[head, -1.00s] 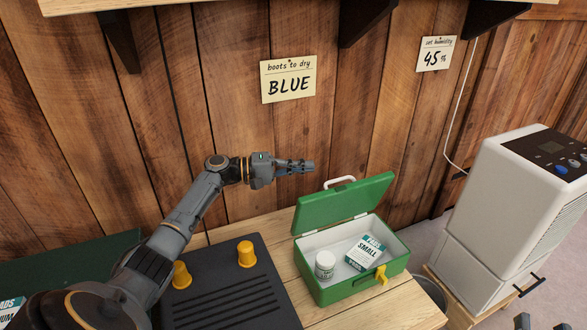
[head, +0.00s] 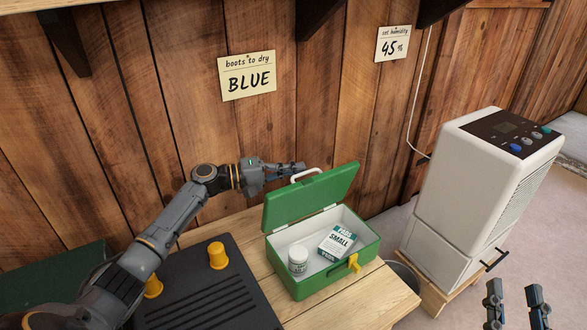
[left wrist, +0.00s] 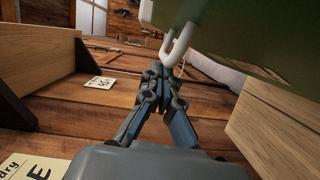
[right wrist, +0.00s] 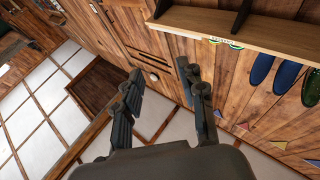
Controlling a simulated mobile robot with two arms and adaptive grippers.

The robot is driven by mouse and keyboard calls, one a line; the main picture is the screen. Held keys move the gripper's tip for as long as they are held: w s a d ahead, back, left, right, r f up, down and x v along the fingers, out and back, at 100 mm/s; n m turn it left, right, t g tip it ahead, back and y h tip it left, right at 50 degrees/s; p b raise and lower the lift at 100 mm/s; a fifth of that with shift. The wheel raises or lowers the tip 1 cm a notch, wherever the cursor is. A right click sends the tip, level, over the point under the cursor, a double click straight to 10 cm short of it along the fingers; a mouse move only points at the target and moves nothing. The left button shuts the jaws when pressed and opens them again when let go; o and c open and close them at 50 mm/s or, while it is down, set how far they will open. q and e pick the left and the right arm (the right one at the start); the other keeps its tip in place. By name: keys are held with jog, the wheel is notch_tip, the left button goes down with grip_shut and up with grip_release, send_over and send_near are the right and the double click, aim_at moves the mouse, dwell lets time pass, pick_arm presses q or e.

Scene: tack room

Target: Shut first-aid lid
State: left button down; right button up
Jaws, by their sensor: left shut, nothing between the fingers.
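The green first-aid box (head: 335,277) stands on the wooden bench with its lid (head: 312,198) raised and tilted back. A white handle (head: 305,174) is on the lid's top edge, and a yellow latch (head: 354,263) is on the box front. Inside are a white jar (head: 298,260) and a pads carton (head: 340,240). My left gripper (head: 302,167) is shut and empty, just behind the handle. In the left wrist view, its fingertips (left wrist: 163,72) are close to the handle (left wrist: 180,44) and the lid (left wrist: 235,35); contact is unclear. My right gripper (head: 516,298) is open and empty, away from the box.
A black ridged mat (head: 195,290) with yellow knobs (head: 217,256) lies left of the box. A white dehumidifier (head: 480,185) stands to the right. The plank wall (head: 225,150) rises close behind the box and left gripper.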

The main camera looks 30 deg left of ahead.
aim_at(312, 187)
pick_arm(q)
jog(key=shift+d, duration=0.1)
jog(key=s+d+m, duration=0.1)
jog(key=d, duration=0.1)
jog(key=s+d+m+y+p, duration=0.1)
jog(key=d+m, duration=0.1)
jog(key=s+d+m+p, duration=0.1)
jog(key=s+d+m, duration=0.1)
jog(key=d, duration=0.1)
jog(key=shift+s+g, duration=0.1)
jog(key=shift+g, duration=0.2)
jog(key=s+d+f+m+y, duration=0.3)
jog(key=s+d+f+m, duration=0.1)
jog(key=d+f+m, duration=0.2)
jog(key=shift+s+d+f, duration=0.15)
jog(key=shift+d+f, duration=0.3)
jog(key=shift+d, duration=0.15)
pick_arm(e)
notch_tip(312, 187, down, 11)
jog(key=d+g+h, duration=0.1)
jog(key=g+h, duration=0.1)
jog(key=g, duration=0.4)
jog(key=shift+s+d+r+g, duration=0.15)
jog(key=shift+s+d+g, duration=0.05)
jog(key=shift+d+g, duration=0.2)
jog(key=shift+a, duration=0.1)
pick_arm(q)
jog(key=v, duration=1.2)
jog(key=shift+f, duration=0.25)
